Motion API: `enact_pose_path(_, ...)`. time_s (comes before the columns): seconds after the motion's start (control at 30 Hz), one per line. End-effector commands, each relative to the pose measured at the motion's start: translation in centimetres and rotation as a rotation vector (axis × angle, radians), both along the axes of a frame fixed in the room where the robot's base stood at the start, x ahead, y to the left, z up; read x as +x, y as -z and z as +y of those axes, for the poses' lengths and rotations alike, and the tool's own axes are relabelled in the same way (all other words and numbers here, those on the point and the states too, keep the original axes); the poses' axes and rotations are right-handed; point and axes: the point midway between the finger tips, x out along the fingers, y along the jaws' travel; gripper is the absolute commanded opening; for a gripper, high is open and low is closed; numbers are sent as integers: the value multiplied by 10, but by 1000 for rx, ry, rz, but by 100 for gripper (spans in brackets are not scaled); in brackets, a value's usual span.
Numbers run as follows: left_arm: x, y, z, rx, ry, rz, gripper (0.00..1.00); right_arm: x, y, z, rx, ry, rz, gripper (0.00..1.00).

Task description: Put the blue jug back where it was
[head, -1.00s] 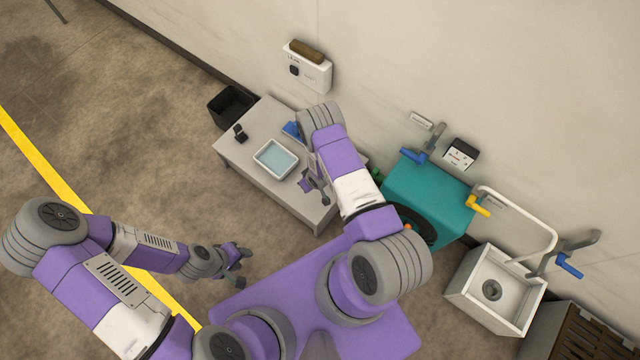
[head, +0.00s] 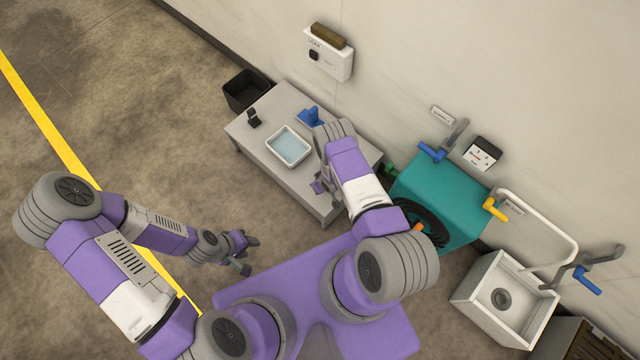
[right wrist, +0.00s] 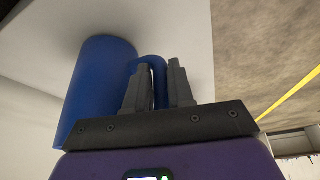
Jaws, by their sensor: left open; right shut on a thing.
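The blue jug (right wrist: 97,88) is a plain upright-looking cylinder with a loop handle in the right wrist view. My right gripper (right wrist: 159,68) is shut on its handle, with a finger on each side. My left gripper (head: 249,256) is open and empty, over the floor left of my base.
A tray of pale blue liquid (head: 289,146) and a small black stand (head: 253,118) are on the table. A black bin (head: 245,90) is behind its left end. A teal machine (head: 455,205) and a white sink (head: 503,300) stand to the right. The left floor is clear.

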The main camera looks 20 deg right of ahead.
Motion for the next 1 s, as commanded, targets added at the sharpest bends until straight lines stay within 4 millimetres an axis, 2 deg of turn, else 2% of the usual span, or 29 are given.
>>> enact_pose_path(0.13,0,-1,0,0,0,0,43,0,2,0,0,0,0,0)
enact_pose_path(0.17,0,-1,0,0,0,0,43,0,3,0,0,0,1,24)
enact_pose_path(0.33,0,0,0,0,0,0,43,0,2,0,-1,-1,1,50)
enact_pose_path(0.7,0,-1,0,0,0,0,43,0,-2,0,0,-1,0,50)
enact_pose_path(0.87,0,-17,0,0,0,0,43,-10,-28,-2,-1,-1,1,50)
enact_pose_path(1.0,0,-33,0,0,0,0,43,-22,-59,-4,0,0,0,50)
